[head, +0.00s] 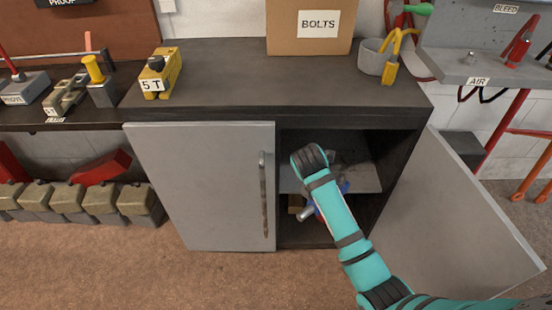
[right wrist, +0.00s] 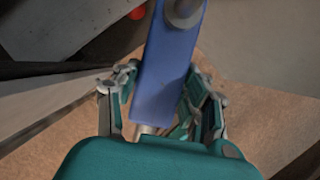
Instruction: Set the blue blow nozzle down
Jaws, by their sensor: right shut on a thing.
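The blue blow nozzle (right wrist: 168,60) is a long blue body with a grey round end, seen close up in the right wrist view. My right gripper (right wrist: 162,84) is shut on it, with a finger on either side. In the head view my teal right arm reaches into the open right half of the cabinet. There only a small bit of blue (head: 344,187) shows beside the arm, and the arm hides most of the gripper. My left gripper is in neither view.
The cabinet's left door (head: 205,185) is shut; its right door (head: 450,220) stands open. A grey shelf (head: 365,178) is inside. On top are a BOLTS box (head: 310,35), a yellow 5 T jack (head: 160,75) and a grey cup (head: 371,56) with a yellow tool (head: 391,65).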

